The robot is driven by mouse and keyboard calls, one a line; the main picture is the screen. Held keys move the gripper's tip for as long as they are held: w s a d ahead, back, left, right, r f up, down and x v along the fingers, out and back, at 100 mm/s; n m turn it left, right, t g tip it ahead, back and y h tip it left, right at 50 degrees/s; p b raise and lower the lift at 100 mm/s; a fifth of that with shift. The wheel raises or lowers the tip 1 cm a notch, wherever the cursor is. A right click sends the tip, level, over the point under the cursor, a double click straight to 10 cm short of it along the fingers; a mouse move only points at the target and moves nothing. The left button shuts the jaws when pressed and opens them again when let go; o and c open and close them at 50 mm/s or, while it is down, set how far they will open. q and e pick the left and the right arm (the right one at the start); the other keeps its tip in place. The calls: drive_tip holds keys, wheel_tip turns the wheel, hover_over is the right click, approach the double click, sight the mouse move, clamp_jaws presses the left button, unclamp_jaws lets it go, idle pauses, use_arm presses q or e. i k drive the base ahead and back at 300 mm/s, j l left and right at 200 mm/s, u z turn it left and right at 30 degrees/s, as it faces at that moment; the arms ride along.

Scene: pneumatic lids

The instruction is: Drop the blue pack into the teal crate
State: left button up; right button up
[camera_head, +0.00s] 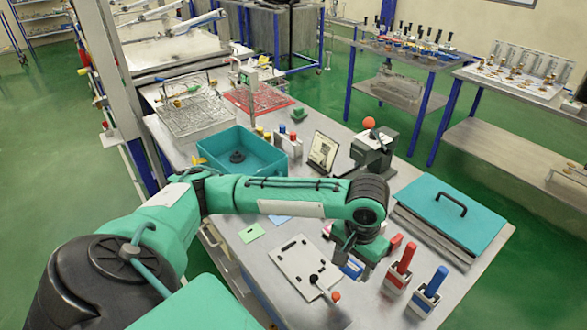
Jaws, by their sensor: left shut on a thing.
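The teal crate (207,150) stands on the table left of centre, open at the top, with a dark round part (237,156) inside it. My left arm reaches across the table in front of the crate. My left gripper (352,258) points down at the right of the crate, above the front part of the table. It is shut on the blue pack (353,268), which is partly hidden by the gripper. I cannot tell whether the pack touches the table. My right gripper is not in view.
A grey plate (293,268) lies left of the gripper. Red (401,268) and blue (431,288) handled parts stand in holders to the right. A teal lid with a black handle (455,213) lies behind them. A framed card (323,151) and a dark device (373,155) stand further back.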

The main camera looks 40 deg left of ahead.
sight(237, 171)
drive_tip(key=u, duration=1.75)
